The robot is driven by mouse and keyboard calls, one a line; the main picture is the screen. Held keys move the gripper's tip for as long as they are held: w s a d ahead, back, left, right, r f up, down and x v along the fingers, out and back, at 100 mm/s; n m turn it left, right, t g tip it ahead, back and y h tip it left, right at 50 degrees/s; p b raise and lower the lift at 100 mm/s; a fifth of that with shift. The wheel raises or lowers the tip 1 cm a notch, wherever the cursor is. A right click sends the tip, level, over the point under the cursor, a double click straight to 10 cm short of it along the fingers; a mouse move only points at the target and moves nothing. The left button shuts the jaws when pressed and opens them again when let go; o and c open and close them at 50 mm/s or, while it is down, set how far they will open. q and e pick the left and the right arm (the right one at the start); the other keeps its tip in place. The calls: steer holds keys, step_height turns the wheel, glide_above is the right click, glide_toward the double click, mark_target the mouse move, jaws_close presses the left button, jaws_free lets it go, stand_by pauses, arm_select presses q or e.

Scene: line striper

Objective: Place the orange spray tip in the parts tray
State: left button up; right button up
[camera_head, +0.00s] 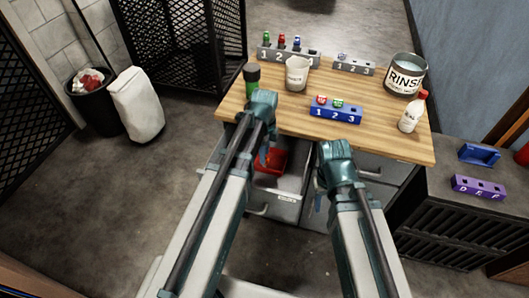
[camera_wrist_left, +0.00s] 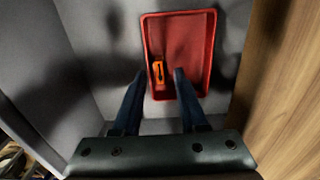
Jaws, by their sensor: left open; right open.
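The orange spray tip (camera_wrist_left: 158,84) lies inside the red tray (camera_wrist_left: 196,28), near its left wall in the left wrist view. The red tray (camera_head: 268,162) also shows in the head view, in an open drawer below the tabletop. My left gripper (camera_wrist_left: 160,74) is open, its two fingers on either side of the tip and apart from it as far as I can see. In the head view my left gripper (camera_head: 263,155) hangs over the drawer. My right gripper (camera_head: 318,200) is open and empty in front of the cabinet.
The drawer (camera_head: 285,206) has grey walls. On the wooden tabletop (camera_head: 285,122) stand a numbered blue rack (camera_head: 335,115), two grey racks, a white cup (camera_head: 297,73), a RINSE can (camera_head: 404,76) and a white bottle (camera_head: 411,113). A dark side cabinet holds a purple rack (camera_head: 478,188).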

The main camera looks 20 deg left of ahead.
arm_select(q)
step_height(320, 180, up, 10)
steer(key=p, duration=0.9)
steer(key=s+d+n+y, duration=0.1)
steer(key=s+d+n, duration=0.9)
steer(key=s+n, duration=0.4)
steer(key=shift+s+d+r+n, duration=0.15)
steer(key=shift+d+r+n, duration=0.05)
steer(key=shift+d+n, duration=0.1)
steer(key=shift+a+r+p, duration=0.1)
steer(key=shift+r+p, duration=0.05)
steer(key=shift+p, duration=0.15)
